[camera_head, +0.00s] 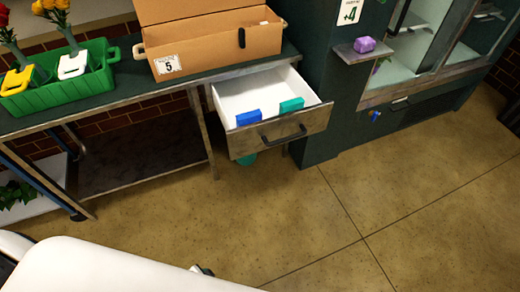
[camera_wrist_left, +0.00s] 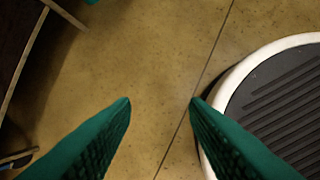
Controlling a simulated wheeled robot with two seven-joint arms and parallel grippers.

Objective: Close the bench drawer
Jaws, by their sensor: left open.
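The bench drawer (camera_head: 265,112) is pulled out from under the right end of the green-topped bench. It has a white inside, a wooden front and a dark bar handle (camera_head: 284,134). A blue block (camera_head: 249,118) and a teal block (camera_head: 291,105) lie inside near the front. My left gripper (camera_wrist_left: 160,102) shows in the left wrist view as two green fingers, apart with nothing between them, over bare floor. In the head view, my white arm at the bottom left hides most of that gripper. My right gripper is not in view.
A cardboard box (camera_head: 212,42) and a green crate (camera_head: 62,95) with flowers stand on the bench (camera_head: 120,92). A green cabinet (camera_head: 318,120) stands right of the drawer. A teal thing (camera_head: 246,159) shows below the drawer. The floor in front is clear.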

